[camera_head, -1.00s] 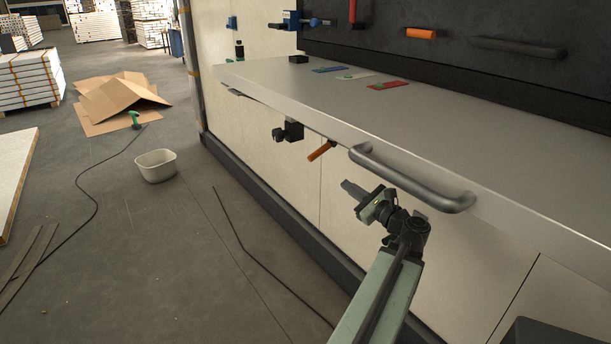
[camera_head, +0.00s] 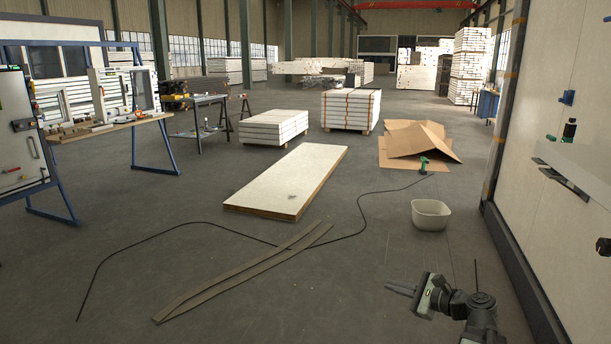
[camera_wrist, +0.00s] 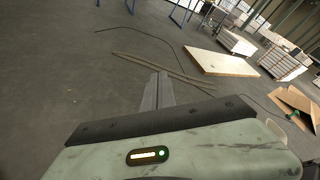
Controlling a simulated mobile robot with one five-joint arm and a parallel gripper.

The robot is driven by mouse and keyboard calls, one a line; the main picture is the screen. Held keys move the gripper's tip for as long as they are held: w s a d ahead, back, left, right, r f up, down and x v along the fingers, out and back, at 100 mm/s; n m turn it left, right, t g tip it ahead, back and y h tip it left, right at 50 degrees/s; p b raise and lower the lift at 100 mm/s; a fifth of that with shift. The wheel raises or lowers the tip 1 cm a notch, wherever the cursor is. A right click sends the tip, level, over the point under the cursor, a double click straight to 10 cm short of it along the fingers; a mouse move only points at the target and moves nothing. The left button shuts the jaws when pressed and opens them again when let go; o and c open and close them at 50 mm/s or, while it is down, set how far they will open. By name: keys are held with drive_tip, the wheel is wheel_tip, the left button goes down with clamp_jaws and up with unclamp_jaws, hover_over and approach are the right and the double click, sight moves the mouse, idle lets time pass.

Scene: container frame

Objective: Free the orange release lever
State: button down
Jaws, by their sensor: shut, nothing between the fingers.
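The orange release lever is out of view in both current views. Part of the pale wall unit (camera_head: 545,190) stands at the right edge of the head view, with the end of its grey shelf (camera_head: 590,165) sticking out. A black block (camera_head: 604,246) under the shelf is cut off by the picture edge. My gripper (camera_head: 398,288) is at the lower right of the head view, over open floor left of the wall unit. It is shut and empty, its fingers pointing left. In the wrist view the closed fingers (camera_wrist: 158,90) point out over bare floor.
A white tub (camera_head: 430,214) stands on the floor near the wall unit. Cardboard (camera_head: 420,145) and a green tool (camera_head: 423,165) lie beyond it. A white panel (camera_head: 288,180), brown strips (camera_head: 240,272) and a black cable (camera_head: 110,255) lie on the floor. Much floor is clear.

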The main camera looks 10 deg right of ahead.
drive_tip(key=w+a+f+n+g+y, duration=0.1)
drive_tip(key=a+f+n+g, duration=0.15)
drive_tip(key=a, duration=0.55)
drive_tip(key=a+f+n+g, duration=0.2)
drive_tip(key=a+f+n, duration=0.1)
drive_tip(key=a, duration=0.4)
drive_tip(key=s+a+f+n+g+h, duration=0.2)
drive_tip(key=s+a+f+n+g, duration=0.1)
drive_tip(key=a+f+n, duration=0.3)
drive_tip(key=s+a+f+n+g+h, duration=0.3)
drive_tip(key=s+a+f+n+g, duration=0.15)
drive_tip(key=a, duration=0.35)
drive_tip(key=s+d+f+n+h, duration=0.15)
drive_tip(key=d+n+h, duration=0.3)
drive_tip(key=d, duration=0.45)
wheel_tip(320, 180, up, 26)
drive_tip(key=s+n+p, duration=0.1)
drive_tip(key=p, duration=2.5)
drive_tip(key=shift+r+n, duration=0.2)
drive_tip(key=shift+n, duration=0.15)
drive_tip(key=shift+a+y, duration=0.1)
drive_tip(key=shift+y, duration=0.15)
